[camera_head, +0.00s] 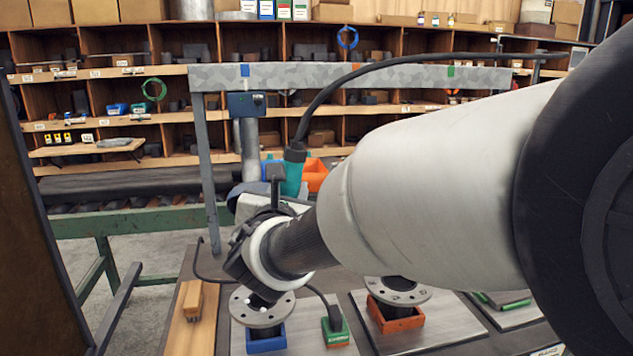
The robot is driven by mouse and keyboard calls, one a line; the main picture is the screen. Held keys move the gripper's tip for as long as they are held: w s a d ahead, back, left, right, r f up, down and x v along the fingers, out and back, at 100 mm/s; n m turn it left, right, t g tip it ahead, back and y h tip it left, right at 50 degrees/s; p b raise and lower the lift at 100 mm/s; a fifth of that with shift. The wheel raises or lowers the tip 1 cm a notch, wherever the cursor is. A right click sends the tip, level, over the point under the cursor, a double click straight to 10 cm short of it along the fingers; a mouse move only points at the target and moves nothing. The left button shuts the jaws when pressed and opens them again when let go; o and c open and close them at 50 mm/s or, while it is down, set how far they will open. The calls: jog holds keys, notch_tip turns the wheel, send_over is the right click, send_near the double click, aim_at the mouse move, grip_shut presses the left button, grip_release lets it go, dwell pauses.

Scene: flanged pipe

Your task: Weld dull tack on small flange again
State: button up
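One grey bolt-holed flange (258,316) sits on a blue block (266,342) at the lower middle. A second flange (410,292) sits on an orange block (397,322) to its right, partly behind my arm. I cannot tell which is the smaller, and no tack can be made out. My gripper (246,246) is above and behind the left flange, apart from it. Its fingers are hidden behind my wrist. A teal torch-like tool (293,178) with a black cable stands upright just beyond the gripper; whether the gripper holds it is hidden.
A green block (336,331) with a cable stands between the flanges. A wooden-handled piece (191,300) lies on a board at left. A grey overhead beam (350,75) carries the tool's cable. A green-framed bench (130,222) and full shelves stand behind. My arm hides the right side.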

notch_tip(320, 180, down, 7)
jog(key=b, duration=0.6)
jog(key=shift+s+r, duration=0.1)
jog(key=shift+r, duration=0.15)
dwell(2.6)
jog(key=shift+r+p, duration=1.5)
jog(key=shift+r, duration=0.65)
notch_tip(320, 180, up, 5)
jog(key=p, duration=0.3)
